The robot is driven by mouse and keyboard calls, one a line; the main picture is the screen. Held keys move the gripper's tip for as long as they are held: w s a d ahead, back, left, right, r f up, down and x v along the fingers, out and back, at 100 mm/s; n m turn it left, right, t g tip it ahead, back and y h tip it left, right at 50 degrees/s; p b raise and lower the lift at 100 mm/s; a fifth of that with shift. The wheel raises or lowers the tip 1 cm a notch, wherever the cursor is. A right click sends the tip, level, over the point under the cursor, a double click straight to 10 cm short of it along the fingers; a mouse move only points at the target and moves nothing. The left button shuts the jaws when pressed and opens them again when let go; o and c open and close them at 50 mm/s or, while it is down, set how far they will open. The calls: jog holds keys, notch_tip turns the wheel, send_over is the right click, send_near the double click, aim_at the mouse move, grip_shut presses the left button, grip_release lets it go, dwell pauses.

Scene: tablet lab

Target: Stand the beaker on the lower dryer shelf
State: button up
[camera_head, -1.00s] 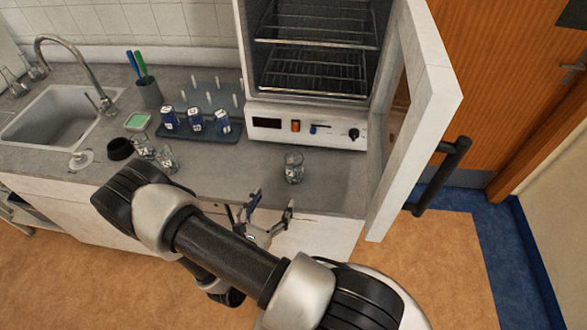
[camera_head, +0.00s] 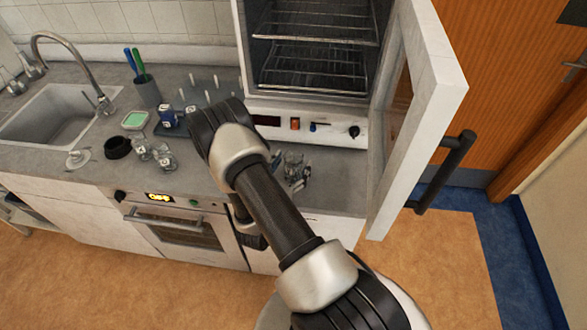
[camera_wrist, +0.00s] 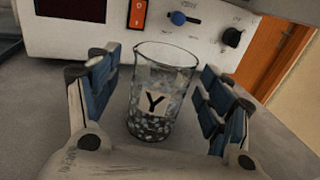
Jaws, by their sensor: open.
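The glass beaker (camera_wrist: 158,92) has a label with a black Y and stands upright on the counter in front of the dryer. It also shows in the head view (camera_head: 292,162), partly behind my gripper. My gripper (camera_wrist: 157,95) is open, with one blue-padded finger on each side of the beaker and gaps visible between pads and glass.
The open dryer door (camera_head: 418,110) sticks out at the right of the counter. Blue-labelled containers on a rack (camera_head: 166,118), small glass vessels (camera_head: 163,157) and a black ring (camera_head: 118,148) stand to the left. The upper shelf (camera_head: 312,30) is also bare.

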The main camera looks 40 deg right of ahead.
jog(key=shift+w+d, duration=0.15)
jog(key=shift+d, duration=0.1)
jog(key=shift+c, duration=0.3)
jog(key=c, duration=1.2)
jog(key=shift+r, duration=0.15)
jog(key=shift+c, duration=0.2)
notch_tip(320, 180, up, 19)
jog(key=p, duration=0.4)
jog(key=w+d+r+b, duration=0.6)
jog(key=w+b, duration=0.1)
jog(key=shift+f+b+x, duration=0.45)
jog(key=shift+f+x, duration=0.2)
jog(key=shift+x, duration=2.25)
jog(key=shift+f+b+x, duration=0.45)
jog(key=shift+f+x, duration=0.15)
jog(key=shift+x, duration=2.3)
jog(key=shift+f+b+x, duration=0.45)
jog(key=shift+f+x, duration=0.2)
jog(key=shift+x, duration=2.25)
